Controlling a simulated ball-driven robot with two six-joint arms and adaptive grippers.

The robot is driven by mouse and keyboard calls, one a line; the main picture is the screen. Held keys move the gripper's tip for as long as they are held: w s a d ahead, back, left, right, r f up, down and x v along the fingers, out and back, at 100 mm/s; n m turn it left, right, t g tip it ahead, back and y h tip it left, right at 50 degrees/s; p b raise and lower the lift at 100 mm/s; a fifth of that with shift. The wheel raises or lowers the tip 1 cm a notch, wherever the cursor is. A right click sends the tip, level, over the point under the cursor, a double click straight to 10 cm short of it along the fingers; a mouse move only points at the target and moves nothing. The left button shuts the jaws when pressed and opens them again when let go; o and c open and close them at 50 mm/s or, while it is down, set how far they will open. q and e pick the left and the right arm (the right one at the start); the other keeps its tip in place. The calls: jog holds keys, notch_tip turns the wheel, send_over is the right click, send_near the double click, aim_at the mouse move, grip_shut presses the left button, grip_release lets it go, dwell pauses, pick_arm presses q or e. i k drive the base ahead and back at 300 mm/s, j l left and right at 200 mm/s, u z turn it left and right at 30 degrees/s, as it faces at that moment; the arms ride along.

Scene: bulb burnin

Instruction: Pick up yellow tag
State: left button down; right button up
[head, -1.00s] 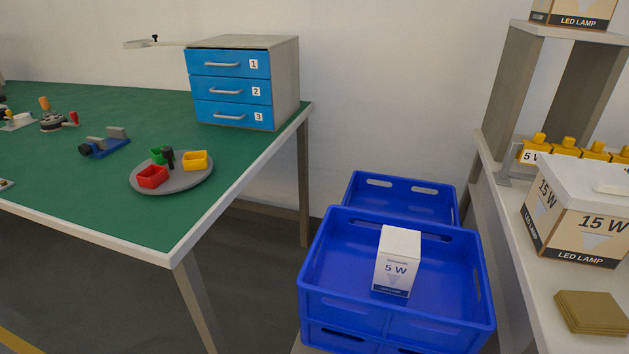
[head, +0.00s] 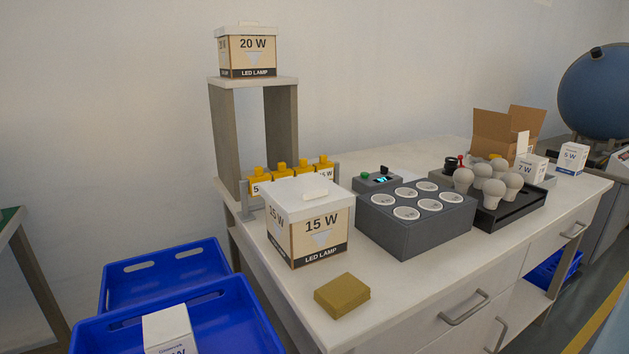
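Several yellow tags with white label plates stand in a row on a grey rack (head: 247,197) at the back left of the white workbench, behind the 15 W box. The leftmost yellow tag (head: 259,174) shows a "5" on its label. More stand to its right: a second tag (head: 281,170), a third tag (head: 302,166) and the rightmost tag (head: 323,162), whose label ends in "W". The middle labels are partly hidden by the 15 W box. Neither of my grippers shows in the head view.
The 15 W lamp box (head: 310,225) blocks the tags from the front. A shelf (head: 225,130) with a 20 W box (head: 247,52) rises behind. A grey socket block (head: 415,225), bulb tray (head: 510,210) and brown stack (head: 342,296) share the bench (head: 390,310). Blue crates (head: 165,270) stand left.

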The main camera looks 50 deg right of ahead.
aim_at(258, 178)
jog(key=z, duration=1.3)
